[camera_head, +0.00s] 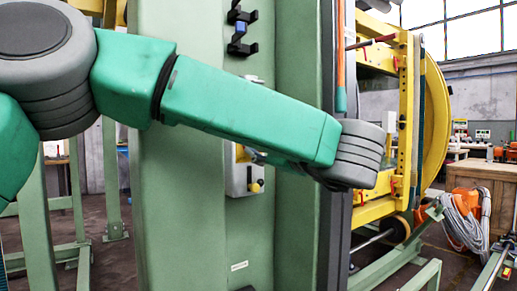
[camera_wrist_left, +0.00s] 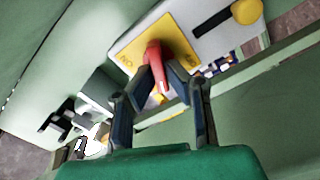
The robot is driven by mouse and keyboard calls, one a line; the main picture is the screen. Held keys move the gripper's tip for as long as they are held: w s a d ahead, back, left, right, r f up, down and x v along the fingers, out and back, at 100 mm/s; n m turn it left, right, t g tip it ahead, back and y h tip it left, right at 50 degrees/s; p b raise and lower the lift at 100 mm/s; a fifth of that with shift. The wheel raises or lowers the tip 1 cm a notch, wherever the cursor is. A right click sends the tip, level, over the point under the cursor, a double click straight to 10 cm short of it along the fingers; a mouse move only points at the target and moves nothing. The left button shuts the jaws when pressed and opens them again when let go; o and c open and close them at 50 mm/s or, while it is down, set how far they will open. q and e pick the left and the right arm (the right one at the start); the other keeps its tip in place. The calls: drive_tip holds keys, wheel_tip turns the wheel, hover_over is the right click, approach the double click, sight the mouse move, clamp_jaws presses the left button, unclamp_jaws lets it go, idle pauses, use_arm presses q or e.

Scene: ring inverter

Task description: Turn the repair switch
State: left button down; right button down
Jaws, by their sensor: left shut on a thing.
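The repair switch has a red handle (camera_wrist_left: 155,61) on a yellow plate (camera_wrist_left: 128,55), on a light grey box that shows tilted in the left wrist view. My left gripper (camera_wrist_left: 161,76) is shut on the red handle, with one dark finger on each side of it. In the head view, the grey box (camera_head: 237,178) sits on the green column, partly behind my left arm. My left arm crosses the picture from the left and hides the handle and the gripper's fingers there. My right gripper is not in view.
A yellow knob (camera_head: 256,186) sticks out of the box's lower part, and also shows in the wrist view (camera_wrist_left: 247,11). Dark hooks (camera_head: 240,20) are on the green column (camera_head: 180,200) above. A yellow ring frame (camera_head: 433,120) stands to the right. A wooden crate (camera_head: 480,182) stands further back.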

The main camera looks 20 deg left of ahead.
use_arm(q)
drive_tip(key=n, duration=0.4)
drive_tip(key=shift+w+f+n, duration=0.1)
drive_tip(key=shift+f+n, duration=0.1)
drive_tip(key=shift+n, duration=0.2)
idle(0.4)
drive_tip(key=c, duration=1.6)
unclamp_jaws()
drive_tip(key=shift+w, duration=0.1)
drive_tip(key=v, duration=1.2)
drive_tip(key=shift+f, duration=0.1)
